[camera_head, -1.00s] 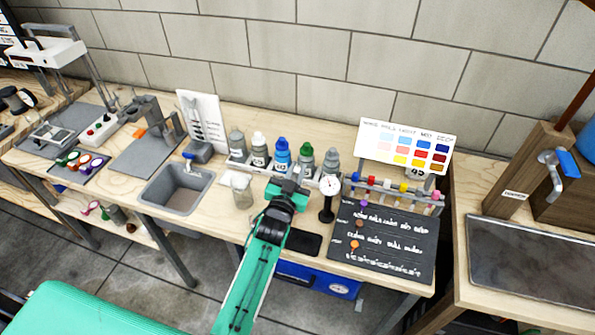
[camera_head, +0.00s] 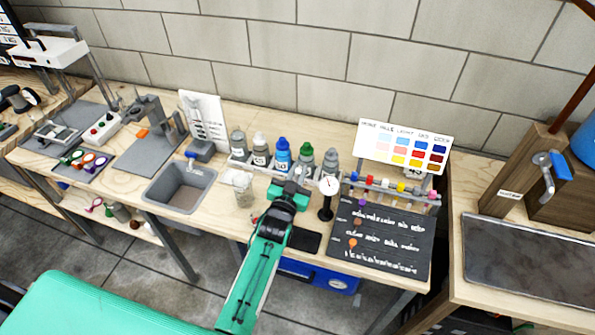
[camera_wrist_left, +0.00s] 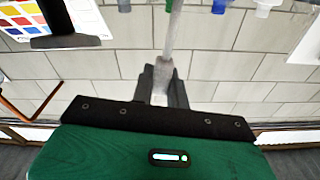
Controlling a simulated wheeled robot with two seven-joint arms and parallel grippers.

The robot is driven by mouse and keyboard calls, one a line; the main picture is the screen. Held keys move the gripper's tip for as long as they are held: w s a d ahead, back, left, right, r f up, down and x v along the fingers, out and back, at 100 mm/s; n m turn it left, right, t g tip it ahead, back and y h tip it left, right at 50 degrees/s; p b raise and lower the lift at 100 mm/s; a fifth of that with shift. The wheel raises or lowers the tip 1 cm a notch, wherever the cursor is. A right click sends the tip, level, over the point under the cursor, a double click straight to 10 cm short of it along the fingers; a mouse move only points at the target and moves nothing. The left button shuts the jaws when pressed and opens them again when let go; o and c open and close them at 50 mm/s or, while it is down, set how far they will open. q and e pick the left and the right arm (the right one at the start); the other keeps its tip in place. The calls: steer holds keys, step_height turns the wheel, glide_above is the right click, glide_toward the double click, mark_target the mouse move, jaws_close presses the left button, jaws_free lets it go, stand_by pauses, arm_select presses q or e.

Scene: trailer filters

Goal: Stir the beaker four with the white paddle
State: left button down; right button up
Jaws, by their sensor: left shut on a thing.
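My left gripper (camera_head: 288,190) is over the bench, right of a pale clear beaker (camera_head: 243,190) and in front of the bottle row. In the left wrist view its dark jaws (camera_wrist_left: 162,82) are shut on a pale, whitish shaft, which looks like the white paddle (camera_wrist_left: 173,35). The shaft runs from the jaws out past the top of the picture, so its far end is out of sight. The beaker stands upright beside the sink, with something whitish at its rim. I cannot read a number on it. My right gripper is not in view.
Several capped bottles (camera_head: 282,155) stand in a tray behind the gripper. A small dial gauge (camera_head: 329,186) on a dark stand is close on its right. A sink (camera_head: 180,187) lies left of the beaker. A dark lettered board (camera_head: 385,240) lies at the right.

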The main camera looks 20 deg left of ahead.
arm_select(q)
steer(key=shift+r, duration=0.15)
steer(key=shift+r+p, duration=0.6)
steer(key=shift+p, duration=0.05)
step_height(320, 180, up, 8)
steer(key=p, duration=0.7)
steer(key=shift+r, duration=0.25)
step_height(320, 180, up, 5)
steer(key=p, duration=0.4)
stand_by(0.3)
stand_by(0.5)
